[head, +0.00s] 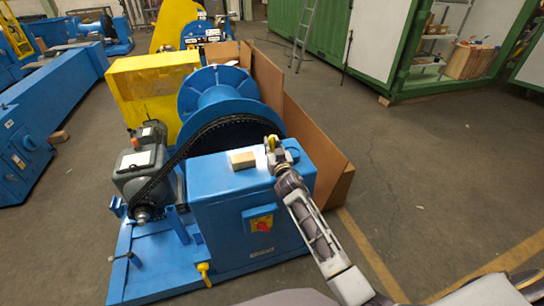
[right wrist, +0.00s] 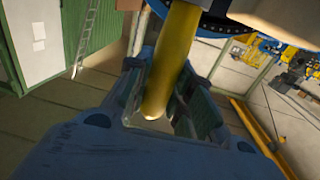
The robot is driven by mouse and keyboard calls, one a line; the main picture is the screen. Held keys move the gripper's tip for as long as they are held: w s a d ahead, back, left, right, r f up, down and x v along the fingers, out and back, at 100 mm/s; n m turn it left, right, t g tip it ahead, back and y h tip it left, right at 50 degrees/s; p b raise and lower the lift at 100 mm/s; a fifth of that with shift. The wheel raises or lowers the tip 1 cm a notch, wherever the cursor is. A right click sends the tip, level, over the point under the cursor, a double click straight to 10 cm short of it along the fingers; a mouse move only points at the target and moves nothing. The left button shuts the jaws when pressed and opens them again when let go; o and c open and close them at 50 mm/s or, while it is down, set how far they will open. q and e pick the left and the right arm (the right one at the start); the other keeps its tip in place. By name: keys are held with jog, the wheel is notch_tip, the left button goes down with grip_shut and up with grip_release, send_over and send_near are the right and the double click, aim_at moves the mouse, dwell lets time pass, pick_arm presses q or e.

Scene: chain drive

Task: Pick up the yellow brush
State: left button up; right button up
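The yellow brush (head: 272,142) shows in the head view as a small yellow piece at the tip of my right gripper (head: 278,155), above the right end of the blue box's top. In the right wrist view its yellow handle (right wrist: 173,60) runs down between the fingers of my right gripper (right wrist: 168,85), its rounded pale end towards the camera. The fingers close in on both sides of the handle and appear to hold it. The bristle end is not clearly seen. My left gripper is not in view.
The blue box (head: 222,205) carries a beige block (head: 242,160) on top and a red switch on its front. Behind it stand the chain (head: 165,165), a large blue drum (head: 212,95) and brown boards (head: 310,130). A grey motor (head: 140,165) is at left. The floor at right is clear.

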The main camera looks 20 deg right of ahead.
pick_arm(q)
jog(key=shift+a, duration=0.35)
pick_arm(e)
grip_shut()
jog(key=shift+r, duration=0.1)
jog(key=shift+r, duration=0.9)
notch_tip(320, 180, up, 7)
jog(key=shift+f+p, duration=0.1)
jog(key=shift+p, duration=0.4)
jog(key=shift+r, duration=0.6)
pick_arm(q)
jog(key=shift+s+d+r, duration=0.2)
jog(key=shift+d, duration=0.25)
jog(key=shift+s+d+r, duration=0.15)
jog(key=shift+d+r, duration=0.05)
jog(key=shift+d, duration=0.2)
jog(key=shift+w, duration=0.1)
pick_arm(e)
jog(key=shift+d, duration=0.1)
